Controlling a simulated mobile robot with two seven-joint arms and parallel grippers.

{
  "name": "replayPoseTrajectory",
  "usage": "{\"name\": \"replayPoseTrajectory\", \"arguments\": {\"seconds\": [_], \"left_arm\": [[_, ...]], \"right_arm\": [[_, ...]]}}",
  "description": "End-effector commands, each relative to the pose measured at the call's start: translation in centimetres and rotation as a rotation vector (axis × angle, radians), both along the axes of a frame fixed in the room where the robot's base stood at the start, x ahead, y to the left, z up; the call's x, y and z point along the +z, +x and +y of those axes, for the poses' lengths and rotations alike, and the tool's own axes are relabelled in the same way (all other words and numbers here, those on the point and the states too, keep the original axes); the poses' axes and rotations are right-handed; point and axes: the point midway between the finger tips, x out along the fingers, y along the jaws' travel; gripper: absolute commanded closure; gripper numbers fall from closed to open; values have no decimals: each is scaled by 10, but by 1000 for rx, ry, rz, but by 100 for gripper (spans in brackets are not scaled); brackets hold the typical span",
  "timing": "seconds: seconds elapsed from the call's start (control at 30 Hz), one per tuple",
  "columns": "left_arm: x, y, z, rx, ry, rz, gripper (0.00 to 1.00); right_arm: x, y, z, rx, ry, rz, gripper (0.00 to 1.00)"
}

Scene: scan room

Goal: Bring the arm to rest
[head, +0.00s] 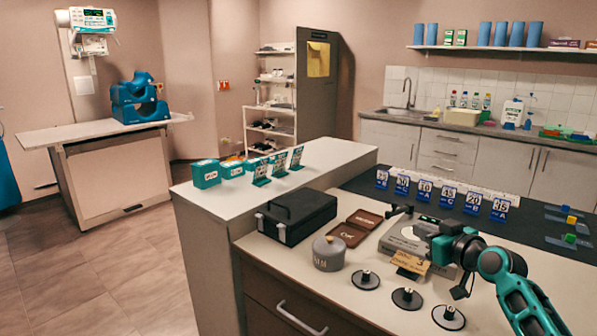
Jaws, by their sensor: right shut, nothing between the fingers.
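My right arm reaches in from the lower right in teal and black. Its right gripper (436,246) is over the right side of the grey scale-like device (402,240) on the counter. The gripper is shut with nothing held. The fingertips are small and dark here, and I cannot tell how far above the device they are. A tan label card (410,263) stands at the device's front edge, just below the gripper. My left gripper is not in view.
A black case (297,214), a grey round weight (329,254), brown trays (352,230) and several black discs with knobs (407,298) are on the counter (300,285). Blue number cards (447,196) stand behind the device. Open floor (100,270) lies at left.

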Motion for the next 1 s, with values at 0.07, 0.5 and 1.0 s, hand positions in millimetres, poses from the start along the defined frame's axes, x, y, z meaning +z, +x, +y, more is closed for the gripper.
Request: {"name": "replayPoseTrajectory", "arguments": {"seconds": [0.07, 0.5, 1.0], "left_arm": [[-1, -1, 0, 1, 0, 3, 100], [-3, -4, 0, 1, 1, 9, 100], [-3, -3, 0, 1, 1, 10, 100]], "right_arm": [[6, 5, 18, 1, 85, -13, 100], [19, 15, -48, -288, -143, -128, 100], [-63, -39, -23, -299, -236, -107, 100]]}}
